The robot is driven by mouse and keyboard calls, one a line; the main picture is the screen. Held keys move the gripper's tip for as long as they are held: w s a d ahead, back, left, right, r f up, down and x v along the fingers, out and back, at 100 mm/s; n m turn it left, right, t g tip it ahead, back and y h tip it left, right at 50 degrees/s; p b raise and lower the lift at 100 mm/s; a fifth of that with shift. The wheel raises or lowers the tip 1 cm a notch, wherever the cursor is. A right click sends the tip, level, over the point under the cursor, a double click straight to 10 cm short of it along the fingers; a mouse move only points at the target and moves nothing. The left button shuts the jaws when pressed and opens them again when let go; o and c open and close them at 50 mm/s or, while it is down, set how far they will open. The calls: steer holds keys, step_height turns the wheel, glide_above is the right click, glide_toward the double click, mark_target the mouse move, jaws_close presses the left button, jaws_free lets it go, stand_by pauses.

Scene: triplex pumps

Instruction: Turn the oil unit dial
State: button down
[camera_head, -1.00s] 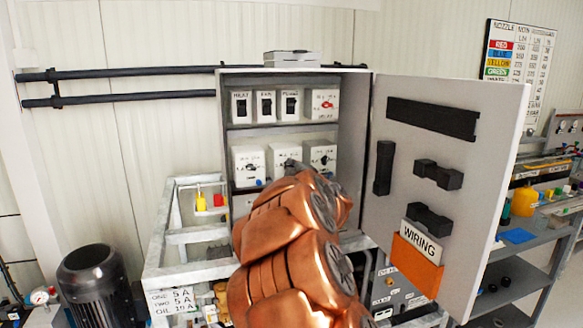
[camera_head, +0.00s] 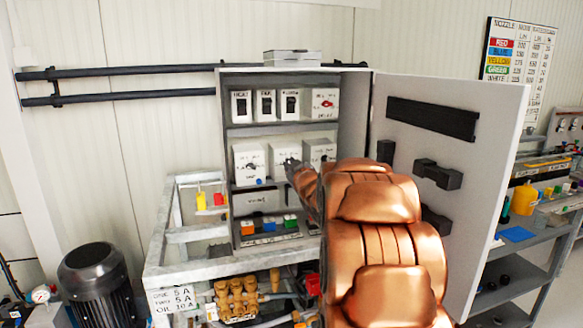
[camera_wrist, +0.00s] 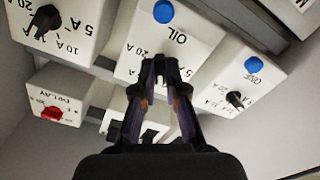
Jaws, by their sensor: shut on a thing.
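The oil unit is the middle white box (camera_head: 279,152) on the cabinet's middle shelf. In the wrist view, upside down, the box (camera_wrist: 182,18) carries the word OIL, a blue button and amp marks. My gripper (camera_wrist: 160,72) is in front of its dial face, with its fingertips closed together there. They cover the dial, so its pointer and setting cannot be read. In the head view my gripper (camera_head: 291,165) reaches the front of the middle box from the lower right.
Beside the oil unit are the ONE box (camera_wrist: 243,80) and another dial box (camera_wrist: 57,25). A DELAY box (camera_wrist: 57,95) has a red knob. The open cabinet door (camera_head: 480,140) stands right of my arm. A lower shelf holds small coloured blocks.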

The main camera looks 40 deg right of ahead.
steer(key=shift+m, duration=0.4)
steer(key=shift+f, duration=0.1)
steer(key=c, duration=1.2)
jaws_free()
steer(key=v, duration=1.2)
